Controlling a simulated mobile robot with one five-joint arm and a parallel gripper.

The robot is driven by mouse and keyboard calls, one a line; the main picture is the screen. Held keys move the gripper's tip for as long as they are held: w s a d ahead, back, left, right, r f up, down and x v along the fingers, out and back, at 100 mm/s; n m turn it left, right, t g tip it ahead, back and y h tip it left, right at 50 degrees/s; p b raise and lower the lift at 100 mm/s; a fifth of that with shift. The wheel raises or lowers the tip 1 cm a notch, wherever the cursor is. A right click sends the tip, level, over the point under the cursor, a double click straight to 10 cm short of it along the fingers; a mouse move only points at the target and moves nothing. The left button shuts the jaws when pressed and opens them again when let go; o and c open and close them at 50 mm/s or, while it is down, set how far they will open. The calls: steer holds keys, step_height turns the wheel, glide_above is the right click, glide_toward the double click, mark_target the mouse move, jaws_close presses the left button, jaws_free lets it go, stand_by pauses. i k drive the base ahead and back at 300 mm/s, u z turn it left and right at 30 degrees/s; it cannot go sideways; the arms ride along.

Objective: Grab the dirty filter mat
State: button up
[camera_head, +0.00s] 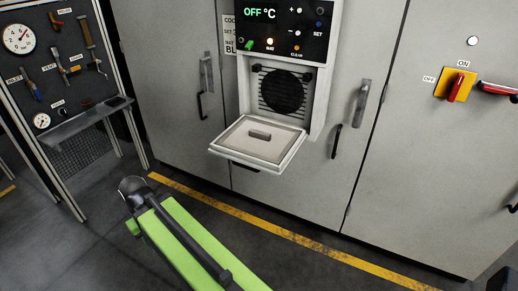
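A flap (291,160) on the cabinet's cooling unit hangs open, tilted down and outward. In its frame lies a flat grey-beige panel that looks like the filter mat (245,145), with a small darker grip tab (260,135) in its middle. Above the flap, the opening shows a dark round fan (284,92) behind a slotted grille. My green arm reaches in from the bottom, to a dark joint left of and below the flap, apart from it. I cannot make out my gripper's fingers.
The control panel (287,28) above reads "OFF °C", with an orange light lit near "MAT". Cabinet handles (362,104) stick out beside the unit. A tool board (60,62) with a shelf stands at left. A yellow line (290,232) crosses the open floor.

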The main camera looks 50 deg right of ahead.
mark_target(270, 144)
steer(key=z, duration=0.15)
steer(key=i, duration=0.9)
steer(key=u, duration=0.05)
